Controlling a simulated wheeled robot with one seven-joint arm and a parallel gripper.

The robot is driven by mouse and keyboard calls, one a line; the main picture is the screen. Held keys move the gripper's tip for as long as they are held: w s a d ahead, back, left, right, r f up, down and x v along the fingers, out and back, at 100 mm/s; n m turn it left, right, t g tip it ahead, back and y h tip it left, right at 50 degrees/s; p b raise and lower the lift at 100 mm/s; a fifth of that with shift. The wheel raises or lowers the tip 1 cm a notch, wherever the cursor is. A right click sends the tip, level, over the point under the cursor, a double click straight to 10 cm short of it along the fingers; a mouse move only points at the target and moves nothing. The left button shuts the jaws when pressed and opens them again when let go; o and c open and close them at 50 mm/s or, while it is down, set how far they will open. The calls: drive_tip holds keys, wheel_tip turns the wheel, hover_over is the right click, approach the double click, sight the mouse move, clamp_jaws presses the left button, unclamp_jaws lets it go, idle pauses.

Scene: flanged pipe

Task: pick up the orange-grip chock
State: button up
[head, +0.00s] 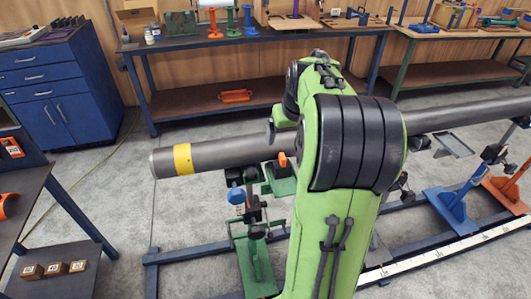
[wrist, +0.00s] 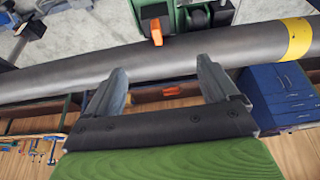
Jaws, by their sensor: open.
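A small orange grip (head: 282,160) shows just below the long grey pipe (head: 225,152) in the head view, by a green stand. In the wrist view the orange grip (wrist: 156,31) lies against the pipe's edge beside dark and green parts. The body of the chock is hard to make out. My gripper (wrist: 161,66) is open and empty, its two fingers apart with the pipe beyond them. The orange grip is past the fingertips, roughly in line with the gap. In the head view my green arm mostly hides the gripper.
A yellow band (head: 183,160) marks the pipe's left end. An orange item (head: 235,96) lies on the back bench's lower shelf. Blue (head: 452,203) and orange (head: 508,190) stands are at right.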

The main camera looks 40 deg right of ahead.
sight(282, 154)
drive_tip(key=b+x, duration=0.1)
drive_tip(key=x, duration=0.4)
drive_tip(key=b+x, duration=0.1)
drive_tip(key=x, duration=0.4)
drive_tip(key=b+x, duration=0.1)
drive_tip(key=x, duration=0.5)
drive_tip(key=shift+w+d+b, duration=0.15)
drive_tip(key=shift+d+b, duration=0.15)
drive_tip(key=shift+r, duration=0.1)
drive_tip(key=shift+c, duration=0.9)
drive_tip(key=c, duration=1)
